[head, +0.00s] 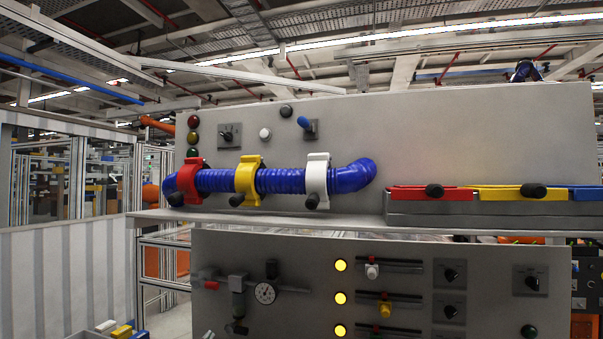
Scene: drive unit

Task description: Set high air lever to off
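Neither of my grippers is in view. On the lower grey panel, a grey air fitting with a red-tipped lever (210,284) sits at the upper left, its tip pointing right. A dark knob or lever (237,328) sits below it at the picture's lower edge. A round pressure gauge (266,293) is just right of the fittings. On the upper panel, a blue-tipped lever (304,123) leans up and left on a dark plate. No readable labels show, so I cannot tell which is the high air lever.
A blue corrugated hose (285,181) crosses the upper panel, held by red, yellow and white clamps. A grey shelf (170,216) juts out below it, with a bin of red, yellow and blue parts at right. Yellow lamps (340,298), sliders and black knobs fill the lower panel.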

